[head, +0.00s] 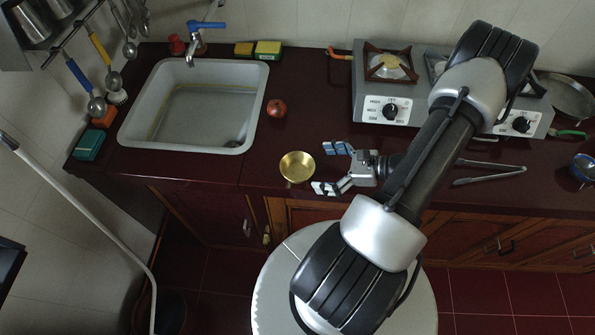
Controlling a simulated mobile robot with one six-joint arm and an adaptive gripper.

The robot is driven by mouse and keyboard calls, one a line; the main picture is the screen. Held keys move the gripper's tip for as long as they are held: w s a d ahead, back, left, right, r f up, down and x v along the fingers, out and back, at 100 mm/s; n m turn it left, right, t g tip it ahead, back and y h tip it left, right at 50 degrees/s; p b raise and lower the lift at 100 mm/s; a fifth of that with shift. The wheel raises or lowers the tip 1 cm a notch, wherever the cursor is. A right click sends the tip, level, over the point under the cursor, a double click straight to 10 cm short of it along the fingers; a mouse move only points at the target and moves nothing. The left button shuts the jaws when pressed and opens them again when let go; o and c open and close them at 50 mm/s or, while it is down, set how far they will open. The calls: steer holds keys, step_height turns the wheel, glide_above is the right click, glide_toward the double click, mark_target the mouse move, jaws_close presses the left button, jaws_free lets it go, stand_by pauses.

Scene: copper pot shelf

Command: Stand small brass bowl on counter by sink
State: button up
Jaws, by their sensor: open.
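The small brass bowl (297,167) stands upright on the dark red counter (215,170), near its front edge. It is to the right of and in front of the grey sink (133,127). My gripper (329,168) is open, its two fingers pointing left toward the bowl. The bowl lies just left of the fingertips and looks apart from them. The gripper holds nothing.
A red round fruit (276,108) sits between the sink and the bowl. A two-burner stove (378,110) stands at the back right. Sponges (268,50) sit behind the sink. The counter left of the bowl is clear.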

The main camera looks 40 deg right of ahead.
mark_target(285, 167)
steer(key=b+x, duration=0.1)
steer(key=x, duration=0.6)
steer(key=shift+w+a+f+b, duration=0.1)
steer(key=shift+w+a+b, duration=0.15)
steer(key=shift+a+b, duration=0.15)
steer(key=c, duration=1)
steer(key=shift+c, duration=0.2)
